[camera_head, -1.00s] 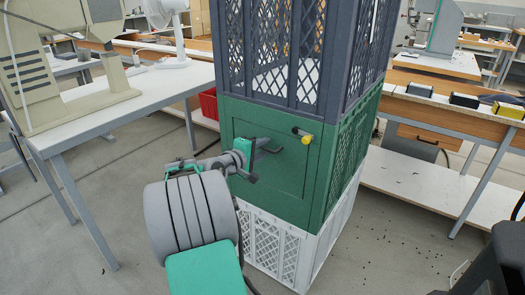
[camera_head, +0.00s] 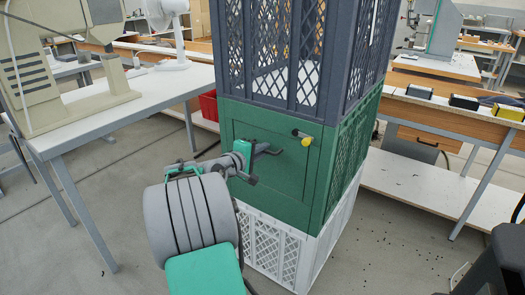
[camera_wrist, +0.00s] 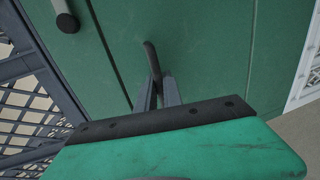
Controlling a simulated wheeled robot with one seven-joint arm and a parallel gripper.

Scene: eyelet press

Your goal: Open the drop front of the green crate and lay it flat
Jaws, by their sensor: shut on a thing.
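The green crate (camera_head: 345,160) is the middle one of a stack. Its drop front (camera_head: 275,178) is a green panel that stands upright or nearly so; any slight tilt is hard to tell. It fills most of the wrist view (camera_wrist: 215,50). A dark handle (camera_head: 272,151) sticks out from the panel, and it also shows in the wrist view (camera_wrist: 152,58). My gripper (camera_head: 256,158) is shut on this handle, with its fingers (camera_wrist: 158,92) meeting around its lower end. A latch with a yellow knob (camera_head: 306,142) sits near the panel's upper right corner.
A dark lattice crate (camera_head: 300,60) stands on top of the green crate, and a white lattice crate (camera_head: 285,250) stands below it. A white table (camera_head: 130,105) stands at left, a bench (camera_head: 450,115) at right. The floor in front is partly clear.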

